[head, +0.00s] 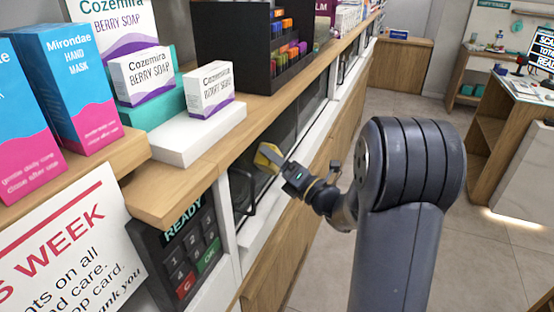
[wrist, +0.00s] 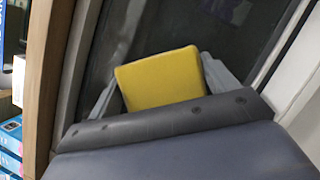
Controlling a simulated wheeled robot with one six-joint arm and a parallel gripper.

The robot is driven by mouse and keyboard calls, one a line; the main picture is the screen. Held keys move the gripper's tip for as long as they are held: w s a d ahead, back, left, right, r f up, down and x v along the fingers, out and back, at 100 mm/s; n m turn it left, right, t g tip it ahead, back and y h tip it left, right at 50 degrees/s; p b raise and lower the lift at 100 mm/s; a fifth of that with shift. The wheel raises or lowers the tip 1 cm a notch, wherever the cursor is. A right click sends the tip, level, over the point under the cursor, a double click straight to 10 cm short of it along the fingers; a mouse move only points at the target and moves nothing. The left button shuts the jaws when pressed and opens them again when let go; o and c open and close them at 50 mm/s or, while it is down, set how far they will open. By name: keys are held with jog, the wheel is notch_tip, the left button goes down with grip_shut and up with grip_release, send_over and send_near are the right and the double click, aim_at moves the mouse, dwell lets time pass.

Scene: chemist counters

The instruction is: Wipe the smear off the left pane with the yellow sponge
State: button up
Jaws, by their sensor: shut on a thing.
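My gripper (head: 275,163) is shut on the yellow sponge (head: 266,157) in the head view. In the wrist view the sponge (wrist: 160,78) sits between the two grey fingers of my gripper (wrist: 165,88). The sponge is in front of a dark glass pane (wrist: 140,30), which also shows at the nearer end of the counter front in the head view (head: 245,182). I cannot tell whether the sponge touches the glass. No smear can be made out clearly; pale patches at the top right of the pane in the wrist view may be reflections.
A wooden counter top (head: 185,185) runs above the panes, with a white block (head: 200,135) and soap boxes on it. A keypad reading READY (head: 190,250) is at the near left. The floor (head: 420,105) at right is open.

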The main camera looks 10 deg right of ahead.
jog(key=s+d, duration=0.3)
jog(key=d, duration=0.2)
jog(key=shift+s, duration=0.25)
dwell(0.4)
jog(key=shift+s+d+p, duration=0.5)
jog(key=shift+s+d, duration=0.4)
jog(key=shift+d, duration=0.25)
